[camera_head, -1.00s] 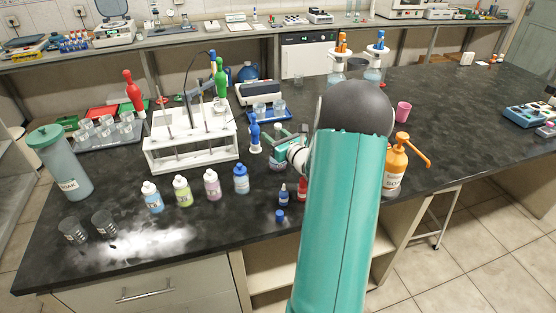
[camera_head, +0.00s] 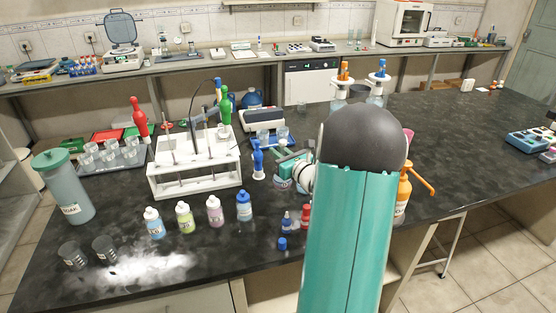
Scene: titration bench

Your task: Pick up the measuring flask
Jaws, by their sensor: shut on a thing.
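My gripper (camera_head: 288,163) is at the middle of the dark bench, just right of a blue-topped piece on a white foot (camera_head: 258,160). It is shut on a small rounded vessel with a pale label, which I take to be the measuring flask (camera_head: 281,184). Only the vessel's lower part shows below the jaws; its upper part is hidden by them. I cannot tell whether it touches the bench. My teal arm and its dark joint cover the area to the right of the gripper.
A white rack (camera_head: 195,165) stands left of the gripper. Several small bottles, including a blue one (camera_head: 244,206), stand in front. A blue tray of beakers (camera_head: 268,141) is behind. An orange pump bottle (camera_head: 402,195) stands right of my arm. The right side of the bench is largely clear.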

